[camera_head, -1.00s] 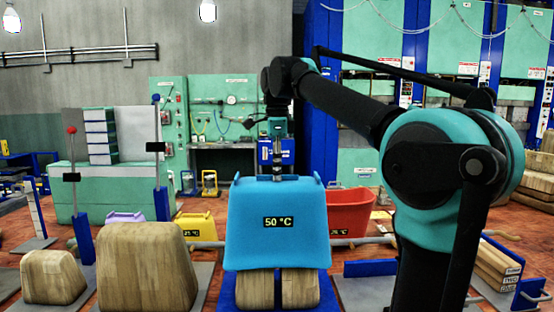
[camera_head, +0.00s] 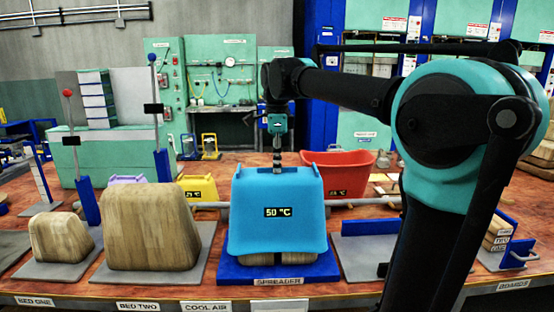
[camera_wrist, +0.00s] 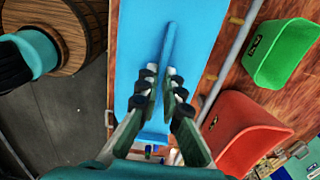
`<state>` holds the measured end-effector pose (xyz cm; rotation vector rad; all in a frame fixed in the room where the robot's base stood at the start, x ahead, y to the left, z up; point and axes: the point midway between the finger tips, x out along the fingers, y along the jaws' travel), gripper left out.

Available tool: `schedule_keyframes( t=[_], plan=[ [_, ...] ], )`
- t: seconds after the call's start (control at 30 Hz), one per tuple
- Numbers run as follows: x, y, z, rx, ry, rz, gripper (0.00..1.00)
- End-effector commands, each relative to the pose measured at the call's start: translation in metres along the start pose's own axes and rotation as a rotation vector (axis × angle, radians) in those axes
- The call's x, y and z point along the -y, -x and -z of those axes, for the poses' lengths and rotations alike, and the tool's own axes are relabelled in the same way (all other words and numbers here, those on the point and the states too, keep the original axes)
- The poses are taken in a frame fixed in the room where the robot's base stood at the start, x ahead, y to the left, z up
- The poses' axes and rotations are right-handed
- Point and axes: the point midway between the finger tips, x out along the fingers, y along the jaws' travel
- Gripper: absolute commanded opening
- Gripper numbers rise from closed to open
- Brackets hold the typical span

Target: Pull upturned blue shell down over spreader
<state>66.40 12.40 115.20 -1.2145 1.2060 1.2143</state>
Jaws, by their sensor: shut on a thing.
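The upturned blue shell (camera_head: 277,215), marked 50 °C, sits over the wooden spreader (camera_head: 262,255) on its blue base (camera_head: 225,270). Only a low strip of the spreader's wood shows under the shell's rim. My gripper (camera_head: 277,168) points down at the top of the shell. In the wrist view my gripper (camera_wrist: 160,82) has its two fingers on either side of a raised rib on the blue shell (camera_wrist: 185,40) and is shut on it. The exact finger contact is hard to see in the head view.
Two wooden blocks stand at the left, a large one (camera_head: 150,230) and a small one (camera_head: 60,238). Blue posts with levers (camera_head: 163,150) rise beside them. A red shell (camera_head: 345,172) and a yellow shell (camera_head: 195,187) lie behind. A grey plate (camera_head: 365,255) is bare at the right.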

Motion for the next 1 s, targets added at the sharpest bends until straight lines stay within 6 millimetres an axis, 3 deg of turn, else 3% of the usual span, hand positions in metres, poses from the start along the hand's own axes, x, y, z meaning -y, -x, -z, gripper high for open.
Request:
schedule_keyframes(
  t=[1.0],
  plan=[
    [0.0001, -0.0084, 0.0, 0.0, 0.0, 0.0, 0.0]
  ],
)
